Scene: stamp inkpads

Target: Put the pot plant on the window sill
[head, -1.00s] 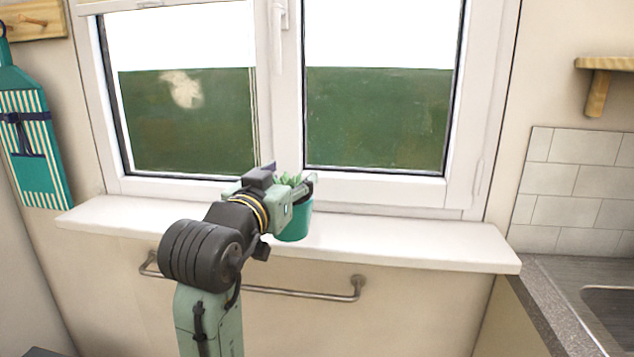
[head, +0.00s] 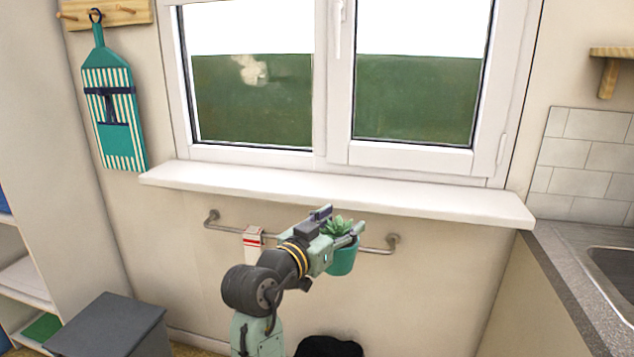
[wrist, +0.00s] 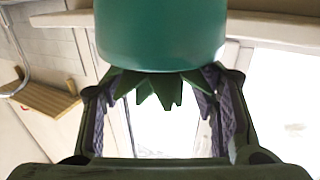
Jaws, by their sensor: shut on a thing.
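The pot plant is a teal pot (head: 342,260) with a green succulent (head: 337,228). My gripper (head: 345,234) is shut on it, and it hangs upright in the air. In the head view it appears below the front edge of the white window sill (head: 300,187), right of the sill's middle and apart from it. In the wrist view the pot (wrist: 160,38) fills the top middle, its pointed leaves hanging down between the two fingers (wrist: 163,95); the picture looks upside down there. The sill's top is bare.
A metal rail (head: 376,250) with a red-and-white item (head: 253,243) runs on the wall below the sill. A grey box (head: 110,325) and a shelf unit (head: 25,275) stand at left. A counter with a sink (head: 612,265) is at right. The window (head: 340,155) is closed.

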